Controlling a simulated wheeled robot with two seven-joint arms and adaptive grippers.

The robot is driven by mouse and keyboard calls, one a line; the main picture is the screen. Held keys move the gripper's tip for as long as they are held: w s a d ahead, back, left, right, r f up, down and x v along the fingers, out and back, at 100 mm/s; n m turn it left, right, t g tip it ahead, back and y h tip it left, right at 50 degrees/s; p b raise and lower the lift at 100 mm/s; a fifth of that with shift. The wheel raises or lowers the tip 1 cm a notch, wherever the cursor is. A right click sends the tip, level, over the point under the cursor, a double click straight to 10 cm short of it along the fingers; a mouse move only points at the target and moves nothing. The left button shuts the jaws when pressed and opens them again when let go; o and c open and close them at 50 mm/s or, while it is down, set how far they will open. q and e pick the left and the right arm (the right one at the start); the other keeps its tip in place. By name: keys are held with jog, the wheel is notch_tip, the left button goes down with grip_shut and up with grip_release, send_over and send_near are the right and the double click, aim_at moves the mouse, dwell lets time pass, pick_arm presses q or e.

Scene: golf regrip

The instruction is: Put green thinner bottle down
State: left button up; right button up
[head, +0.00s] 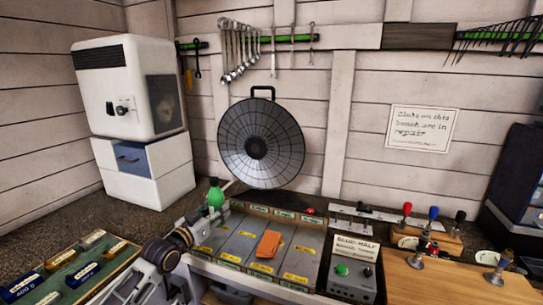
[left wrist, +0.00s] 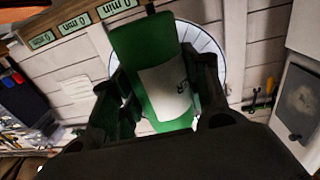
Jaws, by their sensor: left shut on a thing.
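The green thinner bottle (head: 215,196) shows in the head view at the back left corner of the grey tray, roughly upright. My left gripper (head: 205,220) is shut on it, and my arm hides part of the area below. Whether the bottle's base touches a surface is hidden. In the left wrist view the green bottle (left wrist: 142,55), with a white label, sits between the dark fingers of my left gripper (left wrist: 160,100). My right gripper is not in view.
The tray (head: 240,245) has yellow-labelled lanes and an orange block (head: 268,244). A round dark mesh disc (head: 261,143) stands behind it. A grey switch box (head: 352,268) is to the right, and a green case of labelled blocks (head: 100,265) is at left. Dark bench behind is partly clear.

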pick_arm(q)
jog(key=shift+n+y, duration=0.3)
jog(key=shift+y, duration=0.3)
jog(key=s+f+p, duration=0.1)
jog(key=s, duration=0.1)
jog(key=s+d+f+p, duration=0.2)
jog(key=s+p, duration=0.1)
jog(key=shift+s+f, duration=0.15)
jog(key=shift+s, duration=0.2)
jog(key=s+a+f+n+y+p, duration=0.2)
jog(key=s+y+p, duration=0.1)
jog(key=s, duration=0.4)
jog(key=s+a+f+n+t+y+p, duration=0.1)
jog(key=s+a+f+n+y+p, duration=0.1)
jog(key=s+p, duration=0.3)
jog(key=s+f+y, duration=0.1)
jog(key=s, duration=0.2)
jog(key=shift+a+f+t, duration=0.2)
jog(key=shift+a+t, duration=0.1)
jog(key=shift+a, duration=0.1)
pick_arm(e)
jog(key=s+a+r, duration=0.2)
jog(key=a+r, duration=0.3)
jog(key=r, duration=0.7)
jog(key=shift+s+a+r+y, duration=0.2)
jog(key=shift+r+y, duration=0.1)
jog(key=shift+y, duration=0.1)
